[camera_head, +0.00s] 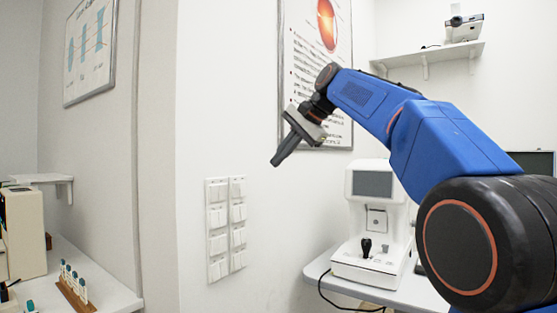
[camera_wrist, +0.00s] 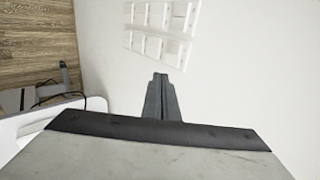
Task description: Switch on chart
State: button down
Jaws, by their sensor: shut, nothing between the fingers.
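A white switch panel (camera_head: 226,228) with two columns of several rocker switches is on the white wall in the head view. It also shows at the top of the wrist view (camera_wrist: 163,30), tilted. My gripper (camera_head: 275,163) is shut and empty, above and right of the panel in the head view, pointing down and left. In the wrist view its fingers (camera_wrist: 160,78) are together just below the panel in the picture, apart from it as far as I can tell. A framed eye poster (camera_head: 318,70) hangs on the wall behind my arm, partly hidden by it.
A white eye-test machine (camera_head: 372,225) stands on a white table (camera_head: 325,268) right of the panel, with a dark cable. A shelf (camera_head: 428,58) holds a projector (camera_head: 464,28). A left counter (camera_head: 100,278) holds a rack (camera_head: 75,292) of small bottles. The wall around the panel is clear.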

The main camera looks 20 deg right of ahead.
jog(key=shift+f, duration=0.1)
jog(key=shift+s+f, duration=0.2)
jog(key=shift+f, duration=0.55)
send_near(244, 196)
notch_tip(244, 196, down, 4)
jog(key=shift+w+a, duration=0.55)
jog(key=shift+w, duration=0.25)
jog(key=shift+w+a, duration=0.55)
jog(key=shift+w, duration=0.3)
